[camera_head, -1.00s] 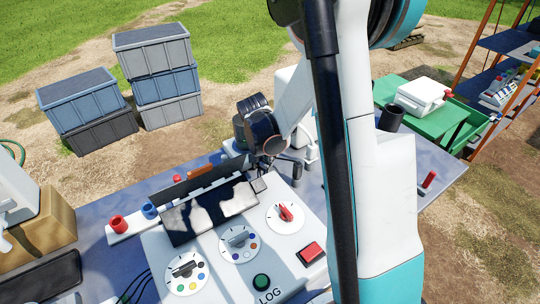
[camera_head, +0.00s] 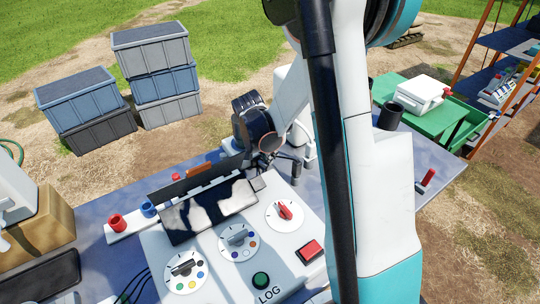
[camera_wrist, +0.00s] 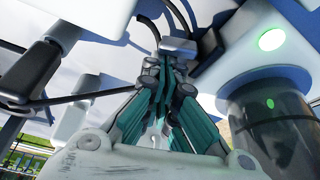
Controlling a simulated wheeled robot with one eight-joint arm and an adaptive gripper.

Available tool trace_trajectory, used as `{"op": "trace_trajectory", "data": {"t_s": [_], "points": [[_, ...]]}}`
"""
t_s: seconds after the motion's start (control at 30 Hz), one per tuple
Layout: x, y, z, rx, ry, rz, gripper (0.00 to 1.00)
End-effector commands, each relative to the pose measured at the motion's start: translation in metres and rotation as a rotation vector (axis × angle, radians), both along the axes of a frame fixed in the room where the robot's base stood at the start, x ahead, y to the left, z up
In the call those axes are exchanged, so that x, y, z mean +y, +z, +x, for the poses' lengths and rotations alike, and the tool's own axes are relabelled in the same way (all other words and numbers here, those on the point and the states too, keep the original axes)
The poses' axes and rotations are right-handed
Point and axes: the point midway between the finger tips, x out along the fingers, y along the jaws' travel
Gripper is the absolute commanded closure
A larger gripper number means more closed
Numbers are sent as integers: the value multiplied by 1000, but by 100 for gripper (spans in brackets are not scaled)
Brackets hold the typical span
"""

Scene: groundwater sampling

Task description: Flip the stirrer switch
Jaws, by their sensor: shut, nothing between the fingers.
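My gripper (camera_head: 264,162) hangs behind the control box, close to a white device (camera_head: 303,138) that my arm partly hides. In the wrist view my gripper's teal-lined fingers (camera_wrist: 172,68) are together with nothing held. Their tips are at a small grey block (camera_wrist: 178,46) on a pale surface, which may be the stirrer switch; I cannot tell whether they touch it. To its right are a lit green disc (camera_wrist: 271,40) and a dark, glossy cylinder (camera_wrist: 272,128). No label marks the stirrer switch.
The white control box (camera_head: 211,268) has several dials, a red button (camera_head: 310,252) and a green button (camera_head: 261,280). A red-handled lever (camera_head: 427,180) stands on the table at right. Stacked crates (camera_head: 165,82) stand on the ground behind.

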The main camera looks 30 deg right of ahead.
Motion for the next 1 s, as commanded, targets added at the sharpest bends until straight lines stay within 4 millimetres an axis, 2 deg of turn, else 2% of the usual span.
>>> {"op": "trace_trajectory", "data": {"t_s": [0.43, 1.0], "points": [[10, -1, -10, 0, -352, 0, 100], [16, 0, -17, -1, -354, 0, 100]]}}
